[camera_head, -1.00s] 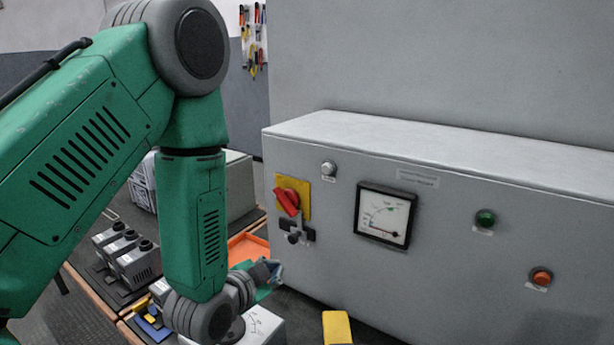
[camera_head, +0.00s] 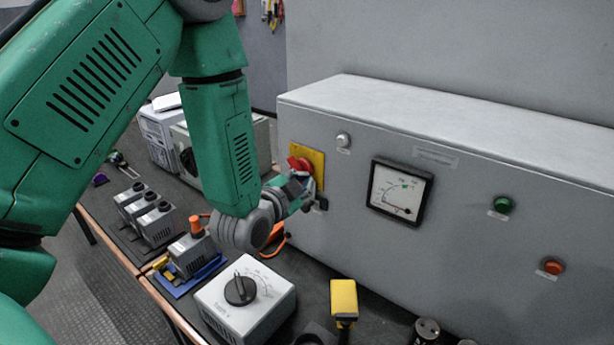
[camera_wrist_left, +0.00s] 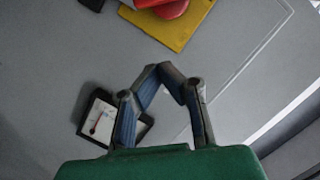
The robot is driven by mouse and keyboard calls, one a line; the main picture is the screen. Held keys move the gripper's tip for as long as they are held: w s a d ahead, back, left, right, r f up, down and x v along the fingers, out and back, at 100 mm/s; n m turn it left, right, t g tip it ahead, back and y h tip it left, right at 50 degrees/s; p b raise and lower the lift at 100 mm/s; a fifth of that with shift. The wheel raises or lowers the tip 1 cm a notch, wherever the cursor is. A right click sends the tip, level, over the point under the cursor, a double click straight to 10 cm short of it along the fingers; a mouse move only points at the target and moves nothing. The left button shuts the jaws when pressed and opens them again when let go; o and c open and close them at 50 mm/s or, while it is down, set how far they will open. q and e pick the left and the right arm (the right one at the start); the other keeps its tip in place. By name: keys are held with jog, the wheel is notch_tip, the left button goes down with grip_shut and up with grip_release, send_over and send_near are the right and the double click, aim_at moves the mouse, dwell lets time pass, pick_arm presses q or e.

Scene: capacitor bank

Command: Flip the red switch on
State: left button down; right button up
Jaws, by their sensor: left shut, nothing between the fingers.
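The red switch (camera_head: 299,163) is a rotary handle on a yellow plate (camera_head: 318,160), on the front of a grey cabinet (camera_head: 345,190). My left gripper (camera_head: 302,186) is just in front of the switch and slightly below it in the head view, hiding part of the handle. In the left wrist view the gripper (camera_wrist_left: 162,70) has its fingertips together with nothing between them. There the red switch (camera_wrist_left: 168,8) and yellow plate (camera_wrist_left: 188,32) lie at the top edge, apart from the fingertips. My right gripper is not seen.
Below, the bench holds a white box with a black knob (camera_head: 246,298), a yellow tool (camera_head: 343,298) and several small grey devices (camera_head: 157,224).

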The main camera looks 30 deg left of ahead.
aim_at(300, 170)
pick_arm(q)
jog(key=w, duration=0.4)
jog(key=w+f+p, duration=0.1)
jog(key=shift+w+a, duration=0.3)
jog(key=shift+w, duration=0.1)
jog(key=shift+w+a+f, duration=0.15)
jog(key=shift+a+f, duration=0.4)
jog(key=shift+f, duration=0.05)
jog(key=shift+w+a+f, duration=0.15)
jog(key=shift+a+f, duration=0.4)
jog(key=shift+f, duration=0.05)
jog(key=shift+a+f+p, duration=0.3)
jog(key=shift+a, duration=0.1)
jog(key=shift+d, duration=0.1)
